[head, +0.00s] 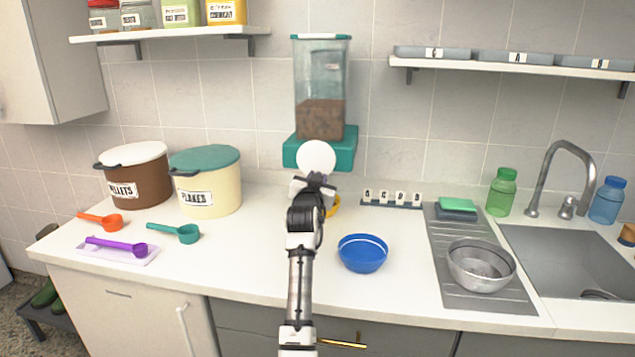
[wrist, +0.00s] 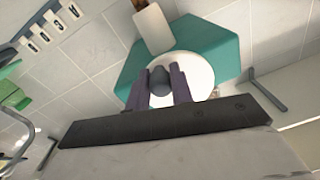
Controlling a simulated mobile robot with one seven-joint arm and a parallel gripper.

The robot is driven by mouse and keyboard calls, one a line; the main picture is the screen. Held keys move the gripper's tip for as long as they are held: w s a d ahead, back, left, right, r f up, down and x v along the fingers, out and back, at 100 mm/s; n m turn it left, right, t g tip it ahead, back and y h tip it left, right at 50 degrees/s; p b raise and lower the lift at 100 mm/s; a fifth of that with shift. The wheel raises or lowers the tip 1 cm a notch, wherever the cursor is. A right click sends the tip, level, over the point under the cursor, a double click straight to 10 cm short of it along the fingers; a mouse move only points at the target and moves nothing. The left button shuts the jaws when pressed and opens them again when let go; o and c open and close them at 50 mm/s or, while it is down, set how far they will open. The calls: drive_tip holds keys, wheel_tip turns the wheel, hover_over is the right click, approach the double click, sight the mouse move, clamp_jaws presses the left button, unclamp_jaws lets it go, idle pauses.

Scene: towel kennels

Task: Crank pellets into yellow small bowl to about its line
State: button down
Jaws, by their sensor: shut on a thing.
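The pellet dispenser has a clear hopper (head: 321,75) part filled with brown pellets (head: 320,120) and a teal base (head: 343,152) on the wall. A white round crank disc (head: 317,157) is on its front, and it also shows in the wrist view (wrist: 200,70). My gripper (head: 316,180) is at the disc. In the wrist view its dark fingers (wrist: 160,88) are shut on the grey crank knob (wrist: 159,76). The yellow small bowl (head: 334,207) is on the counter below the dispenser, mostly hidden behind my arm. Its inside and line cannot be seen.
A blue bowl (head: 362,253) stands right of my arm. A metal bowl (head: 480,265) is on the drainboard by the sink. Pellets (head: 137,178) and flakes (head: 207,183) bins stand left, with several scoops before them. Counter between scoops and my arm is clear.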

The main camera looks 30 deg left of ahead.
drive_tip(key=c, duration=1.2)
unclamp_jaws()
drive_tip(key=shift+c, duration=0.2)
drive_tip(key=shift+s, duration=0.1)
drive_tip(key=b+v, duration=0.3)
drive_tip(key=v, duration=1)
drive_tip(key=shift+s+d+b, duration=0.2)
drive_tip(key=shift+s+b, duration=0.1)
